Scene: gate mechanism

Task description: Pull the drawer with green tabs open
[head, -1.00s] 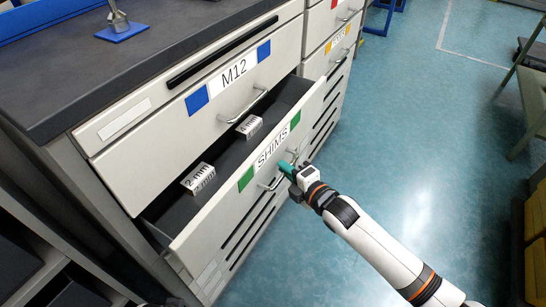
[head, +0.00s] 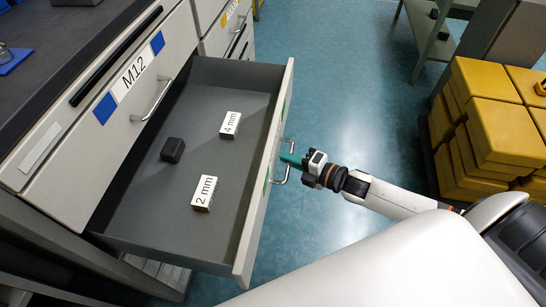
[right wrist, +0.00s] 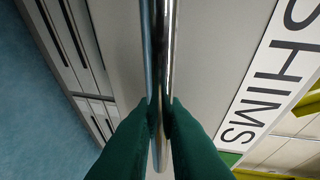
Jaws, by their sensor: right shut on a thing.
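The drawer with green tabs (head: 228,75) stands well out from the cabinet, its grey inside showing in the head view. Its front panel is seen nearly edge-on there. Its "SHIMS" label (right wrist: 268,75) and part of a green tab (right wrist: 229,158) show in the right wrist view. My right gripper (head: 289,160) is at the drawer's metal handle (head: 283,178). In the right wrist view its green fingers (right wrist: 159,125) are shut on the handle bar (right wrist: 158,60). My left gripper is not in view.
A "2 mm" box (head: 204,193), a "4 mm" box (head: 230,124) and a black block (head: 172,149) lie in the drawer. The closed M12 drawer (head: 110,130) is above it. Yellow crates (head: 495,115) stand at the right. Blue floor (head: 345,85) lies clear between.

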